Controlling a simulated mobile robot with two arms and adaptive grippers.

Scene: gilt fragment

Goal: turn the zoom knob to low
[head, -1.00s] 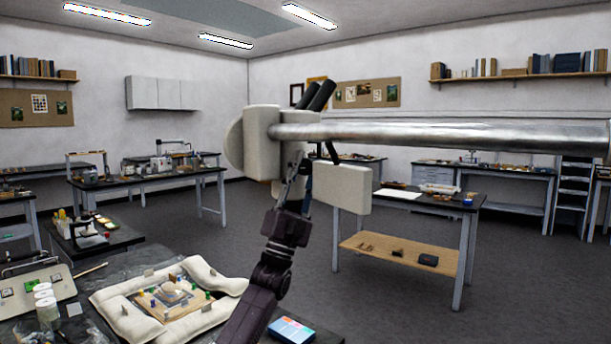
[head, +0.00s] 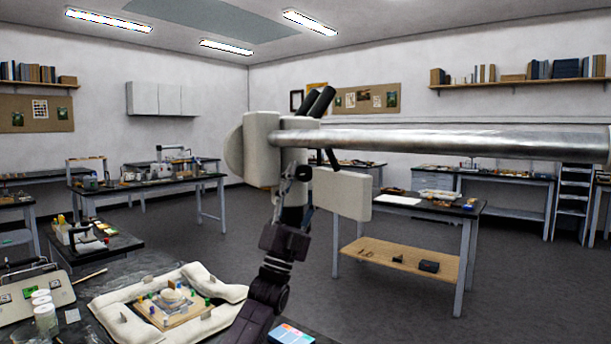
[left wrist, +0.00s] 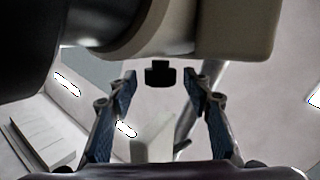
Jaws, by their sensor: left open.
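The microscope head (head: 262,150), cream with black eyepieces, hangs on a metal boom (head: 450,138) in the head view. My left gripper (head: 293,178) is just under it, with its arm rising from below. In the left wrist view, a small black knob (left wrist: 160,74) sticks out under the microscope body (left wrist: 235,28). The open blue-grey fingers of my left gripper (left wrist: 160,88) stand on either side of the knob, apart from it. The knob is not discernible in the head view, and its setting cannot be read. My right gripper is not in view.
A cream cushion ring (head: 120,328) around a small fragment (head: 172,298) lies on the near table. Jars (head: 45,318), a control box (head: 30,292) and a coloured box (head: 290,335) are nearby. The boom blocks space to the right.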

